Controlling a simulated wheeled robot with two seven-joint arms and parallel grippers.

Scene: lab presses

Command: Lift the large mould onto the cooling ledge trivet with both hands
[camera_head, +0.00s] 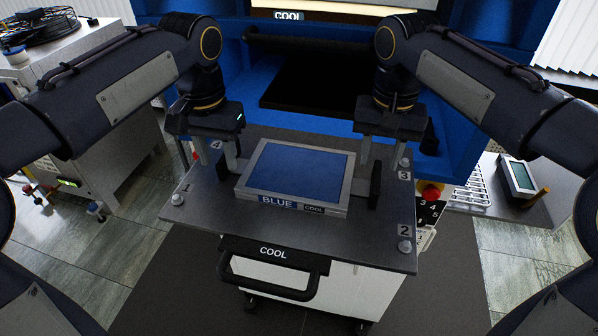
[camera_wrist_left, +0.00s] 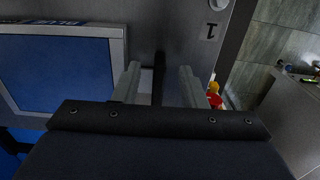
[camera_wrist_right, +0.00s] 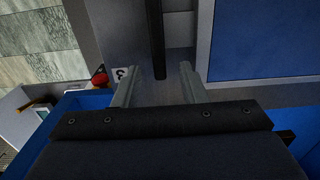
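The large mould (camera_head: 298,170) is a grey-framed block with a blue top and a label reading BLUE COOL. It lies flat on the grey cart top (camera_head: 330,226). A black handle stands at each side. My left gripper (camera_head: 215,160) is open at the left handle, which shows between its fingers in the left wrist view (camera_wrist_left: 159,72). My right gripper (camera_head: 377,162) is open above the right handle (camera_head: 375,188). That handle lines up between the fingers in the right wrist view (camera_wrist_right: 156,40); whether the fingers reach around it is unclear.
The cart has numbered corners with knobs and a black front handle (camera_head: 270,262) marked COOL. A blue press (camera_head: 300,65) with a black plate (camera_head: 315,92) stands behind. A wire rack (camera_head: 472,190), possibly the trivet, and a display device (camera_head: 519,175) lie at right.

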